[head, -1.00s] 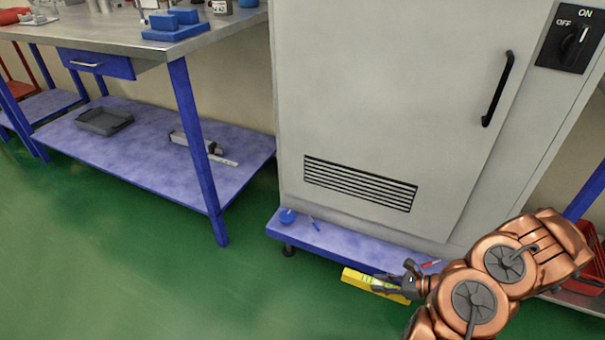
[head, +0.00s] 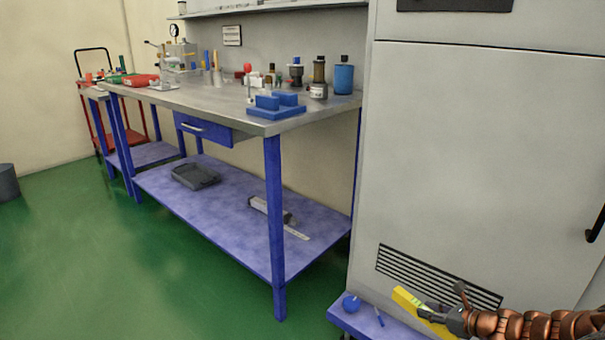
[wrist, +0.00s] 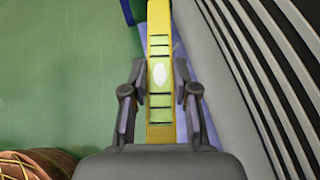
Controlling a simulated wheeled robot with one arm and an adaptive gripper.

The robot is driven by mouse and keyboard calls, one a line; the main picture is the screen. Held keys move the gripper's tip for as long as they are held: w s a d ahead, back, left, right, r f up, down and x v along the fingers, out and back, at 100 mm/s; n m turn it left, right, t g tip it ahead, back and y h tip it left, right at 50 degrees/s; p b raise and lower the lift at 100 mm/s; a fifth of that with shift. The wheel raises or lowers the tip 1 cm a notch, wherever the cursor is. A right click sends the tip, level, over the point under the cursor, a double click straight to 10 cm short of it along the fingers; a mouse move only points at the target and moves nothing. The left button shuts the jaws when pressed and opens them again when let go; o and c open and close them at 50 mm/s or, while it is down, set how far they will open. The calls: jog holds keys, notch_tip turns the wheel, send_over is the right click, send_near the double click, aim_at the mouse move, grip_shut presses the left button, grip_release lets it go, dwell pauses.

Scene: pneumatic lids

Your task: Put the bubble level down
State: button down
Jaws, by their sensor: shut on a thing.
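The yellow bubble level (head: 409,299) is in the lower right of the head view, in front of the cabinet's vent. My gripper (head: 440,310) is shut on it and holds it up near the blue ledge. In the wrist view the level (wrist: 159,40) runs upright through the picture, its pale green vial window between the fingers of my gripper (wrist: 158,95). One finger lies along each side of it. The level's near end is hidden behind the gripper's body.
Green floor (head: 120,270) is open at the left.

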jog(key=w+a+r+m+t+h, duration=0.1)
jog(key=w+a+r, duration=0.1)
jog(key=a+r, duration=0.55)
jog(key=w+a+r+m+h, duration=0.15)
jog(key=a+r, duration=0.25)
jog(key=r, duration=0.7)
jog(key=w+a+r+m+t+h, duration=0.1)
jog(key=w+a+r, duration=0.1)
jog(key=a+r, duration=0.55)
notch_tip(320, 180, up, 35)
jog(key=d+p, duration=0.1)
jog(key=p, duration=3.3)
jog(key=shift+d+f, duration=0.15)
jog(key=shift+d, duration=0.05)
